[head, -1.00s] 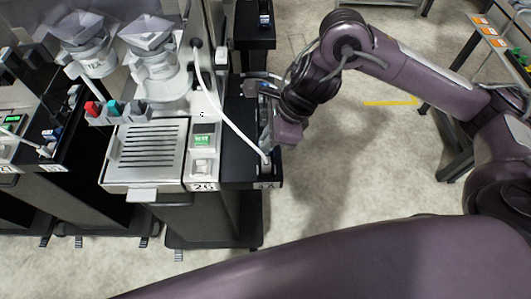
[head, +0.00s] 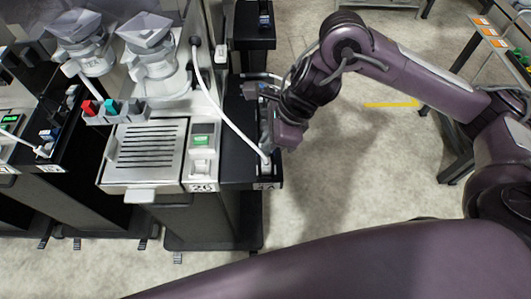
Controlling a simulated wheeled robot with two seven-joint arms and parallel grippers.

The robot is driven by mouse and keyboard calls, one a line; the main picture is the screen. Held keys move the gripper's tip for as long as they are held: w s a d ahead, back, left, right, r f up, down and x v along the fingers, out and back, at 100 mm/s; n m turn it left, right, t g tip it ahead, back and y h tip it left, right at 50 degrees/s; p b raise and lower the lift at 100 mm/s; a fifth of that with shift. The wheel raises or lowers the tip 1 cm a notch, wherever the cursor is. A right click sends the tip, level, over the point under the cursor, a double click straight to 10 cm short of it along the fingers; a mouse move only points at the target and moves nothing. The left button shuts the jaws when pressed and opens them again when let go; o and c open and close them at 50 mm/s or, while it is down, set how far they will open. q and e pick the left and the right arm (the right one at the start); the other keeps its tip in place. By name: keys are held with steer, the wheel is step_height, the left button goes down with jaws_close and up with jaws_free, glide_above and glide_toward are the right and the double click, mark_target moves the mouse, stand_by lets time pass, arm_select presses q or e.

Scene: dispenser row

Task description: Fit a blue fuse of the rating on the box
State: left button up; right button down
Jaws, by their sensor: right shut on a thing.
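My right gripper (head: 272,132) points down over the black side box (head: 238,168) of the middle dispenser. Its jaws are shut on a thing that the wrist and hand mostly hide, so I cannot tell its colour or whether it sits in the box. A label (head: 266,186) on the box's front edge seems to read 3A. A white plug with a cable (head: 265,162) stands on the box just in front of the gripper. No loose blue fuse shows clearly. My left gripper is out of view.
The dispenser (head: 148,150) has a slotted tray, a lit green display (head: 201,141) and a label 26. Red, teal and grey pieces (head: 112,110) sit above the tray. Another dispenser box (head: 50,150) stands at left. A table (head: 495,40) with orange labels is at upper right. Open floor lies between.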

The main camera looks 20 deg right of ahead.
steer(key=shift+f, duration=0.1)
stand_by(0.3)
steer(key=c, duration=1.2)
jaws_free()
step_height(320, 180, up, 7)
steer(key=p, duration=0.6)
